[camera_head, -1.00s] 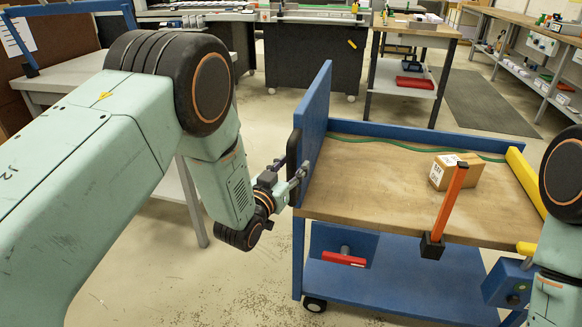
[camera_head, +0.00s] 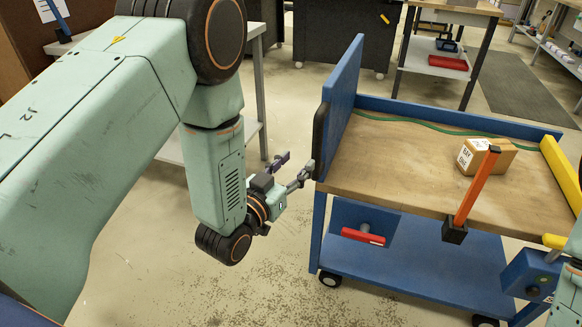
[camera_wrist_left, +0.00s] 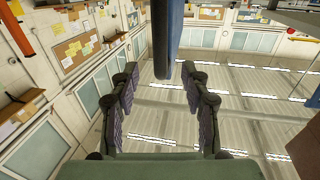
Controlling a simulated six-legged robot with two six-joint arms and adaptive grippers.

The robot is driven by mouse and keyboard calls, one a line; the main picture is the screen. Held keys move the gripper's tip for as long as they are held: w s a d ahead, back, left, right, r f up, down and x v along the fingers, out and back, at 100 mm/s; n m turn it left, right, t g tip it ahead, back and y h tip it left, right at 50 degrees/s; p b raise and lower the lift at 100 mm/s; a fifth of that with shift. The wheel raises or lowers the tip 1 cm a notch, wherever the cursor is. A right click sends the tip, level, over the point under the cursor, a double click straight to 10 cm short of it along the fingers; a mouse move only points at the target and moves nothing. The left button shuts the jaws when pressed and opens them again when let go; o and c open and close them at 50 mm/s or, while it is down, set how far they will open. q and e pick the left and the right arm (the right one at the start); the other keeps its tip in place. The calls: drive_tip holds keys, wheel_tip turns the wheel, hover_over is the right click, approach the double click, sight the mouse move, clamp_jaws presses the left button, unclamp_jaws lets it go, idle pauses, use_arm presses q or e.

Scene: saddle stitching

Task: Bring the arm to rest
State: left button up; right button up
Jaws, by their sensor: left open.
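My left gripper (camera_head: 295,167) is open and empty in the head view. It is just left of the black handle (camera_head: 319,140) on the upright blue side panel (camera_head: 342,105) of a cart; one fingertip appears very close to the handle, and I cannot tell if it touches. In the left wrist view the two fingers of the left gripper (camera_wrist_left: 160,80) are spread apart, with a blue panel edge (camera_wrist_left: 168,40) beyond and between them. My right arm shows only in part at the right edge of the head view; its gripper is not seen.
A red-handled part (camera_head: 363,236) is below. A grey bench (camera_head: 190,140) stands behind my left arm. Floor left of the cart is clear.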

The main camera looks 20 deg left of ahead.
use_arm(q)
drive_tip(key=shift+s+a, duration=0.1)
drive_tip(key=shift+s, duration=0.4)
drive_tip(key=s+a+f+n+g+y, duration=0.2)
drive_tip(key=s+a+f+g+y, duration=0.15)
drive_tip(key=s+f+g, duration=0.95)
drive_tip(key=s+a+f+g, duration=0.1)
drive_tip(key=s+f, duration=0.4)
drive_tip(key=s, duration=0.6)
drive_tip(key=s+a+f+n+g, duration=0.1)
drive_tip(key=s+f+g, duration=0.2)
drive_tip(key=s, duration=0.9)
wheel_tip(320, 180, down, 2)
drive_tip(key=shift+a+f+g, duration=0.1)
drive_tip(key=shift+a+g, duration=0.1)
drive_tip(key=shift+g, duration=0.1)
drive_tip(key=shift+f+y, duration=0.1)
drive_tip(key=shift+y, duration=0.15)
drive_tip(key=shift+c, duration=0.3)
